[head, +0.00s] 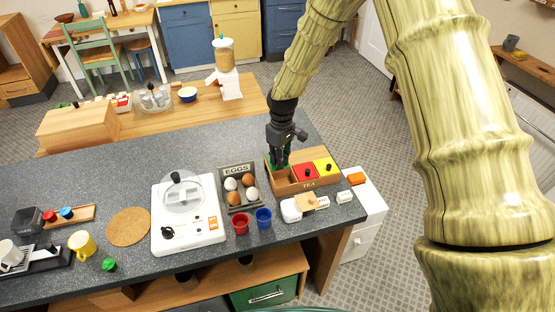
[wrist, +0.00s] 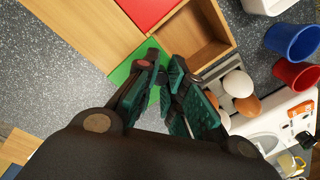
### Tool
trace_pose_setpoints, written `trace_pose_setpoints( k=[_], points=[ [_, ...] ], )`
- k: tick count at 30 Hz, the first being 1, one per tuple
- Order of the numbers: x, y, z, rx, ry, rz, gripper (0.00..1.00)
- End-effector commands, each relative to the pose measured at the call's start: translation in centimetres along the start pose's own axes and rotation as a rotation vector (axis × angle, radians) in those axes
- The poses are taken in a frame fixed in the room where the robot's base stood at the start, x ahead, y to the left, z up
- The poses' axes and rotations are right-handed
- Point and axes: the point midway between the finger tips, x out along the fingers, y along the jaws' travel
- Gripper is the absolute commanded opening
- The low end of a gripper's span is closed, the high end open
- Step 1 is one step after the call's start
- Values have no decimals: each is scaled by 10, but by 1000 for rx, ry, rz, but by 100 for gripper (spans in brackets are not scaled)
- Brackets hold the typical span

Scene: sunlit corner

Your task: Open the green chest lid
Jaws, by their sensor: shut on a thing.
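The wooden tea chest (head: 307,185) stands near the right end of the grey counter. Its near-left compartment (head: 285,178) is uncovered; the wrist view shows this compartment (wrist: 192,40) empty. The green lid (head: 270,160) lies at the back-left side of that opening, and it shows partly behind my fingers in the wrist view (wrist: 126,68). My gripper (head: 279,164) points down over the green lid, with its fingers (wrist: 164,72) closed together there. The part they grip is hidden, apparently the lid's knob.
The red lid (head: 305,173) and yellow lid (head: 325,165) cover the neighbouring compartments. An egg tray (head: 239,207), a red cup (head: 240,224) and a blue cup (head: 264,218) stand left and in front of the chest.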

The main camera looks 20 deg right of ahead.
Motion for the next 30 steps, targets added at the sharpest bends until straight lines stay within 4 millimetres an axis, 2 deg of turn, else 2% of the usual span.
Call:
trace_pose_setpoints(
  k=[2, 3, 6, 15, 19, 23, 30],
  points=[
    [-3, 2, -3, 1, 8, 5, 0],
    [-3, 2, -3, 1, 9, 5, 19],
    [-3, 2, -3, 0, 9, 5, 37],
    [-2, 1, -2, 0, 6, 3, 37],
    [-7, 1, -2, 0, 6, 4, 37],
    [-22, 1, -3, 0, 7, 4, 37],
    [-66, 2, -3, -1, 8, 5, 37]
  ],
)
